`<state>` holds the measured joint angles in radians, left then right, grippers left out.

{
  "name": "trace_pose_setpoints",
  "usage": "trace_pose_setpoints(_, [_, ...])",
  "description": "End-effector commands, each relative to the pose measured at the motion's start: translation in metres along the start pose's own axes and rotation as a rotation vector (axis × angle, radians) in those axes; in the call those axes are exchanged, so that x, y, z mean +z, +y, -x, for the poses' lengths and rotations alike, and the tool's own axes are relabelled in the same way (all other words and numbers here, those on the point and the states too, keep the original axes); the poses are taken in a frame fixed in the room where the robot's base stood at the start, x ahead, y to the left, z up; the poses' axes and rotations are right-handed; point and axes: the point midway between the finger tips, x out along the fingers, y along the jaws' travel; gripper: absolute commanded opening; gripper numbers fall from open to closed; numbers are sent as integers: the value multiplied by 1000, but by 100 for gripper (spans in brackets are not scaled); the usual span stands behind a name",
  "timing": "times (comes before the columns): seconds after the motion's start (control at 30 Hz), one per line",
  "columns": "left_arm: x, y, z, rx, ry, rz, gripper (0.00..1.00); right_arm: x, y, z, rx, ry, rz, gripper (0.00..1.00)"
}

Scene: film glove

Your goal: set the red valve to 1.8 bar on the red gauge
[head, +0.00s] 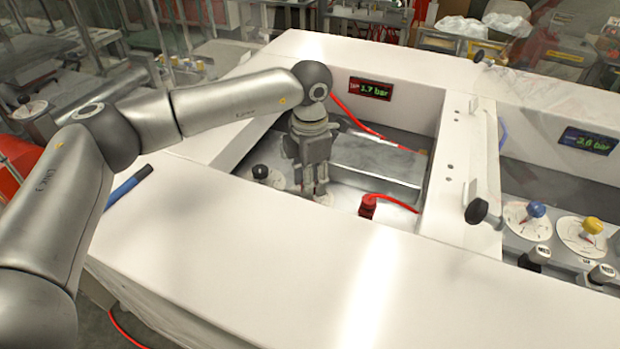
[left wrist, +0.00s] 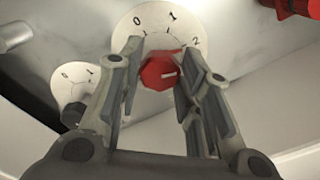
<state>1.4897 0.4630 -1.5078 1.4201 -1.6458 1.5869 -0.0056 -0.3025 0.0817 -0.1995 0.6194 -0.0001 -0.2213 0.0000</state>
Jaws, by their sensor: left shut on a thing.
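The red valve (left wrist: 158,73) is a small red knob with a white mark that points right. Its white dial (left wrist: 150,22) carries the numbers 0, 1 and 2. My left gripper (left wrist: 162,60) is shut on the red valve, one finger on each side. In the head view my left gripper (head: 314,190) reaches down into the recess and hides the knob. My right gripper is not in view.
A black knob (head: 260,172) on its own dial stands just left of my left gripper. A red fitting (head: 367,206) with a red hose stands to its right. White casing (head: 260,235) surrounds the recess. A blue display (head: 588,141) and blue and yellow knobs are at the right.

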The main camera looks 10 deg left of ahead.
Motion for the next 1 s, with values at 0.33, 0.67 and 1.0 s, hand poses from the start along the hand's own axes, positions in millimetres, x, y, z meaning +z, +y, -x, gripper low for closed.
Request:
trace_pose_setpoints(0.33, [0,0,-2,2,-2,-101,9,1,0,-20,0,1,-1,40])
trace_pose_setpoints(0.67, [1,0,1,2,-2,-112,34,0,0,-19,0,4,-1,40])
trace_pose_setpoints(1.0, [0,0,1,1,-1,-112,54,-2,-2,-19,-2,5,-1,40])
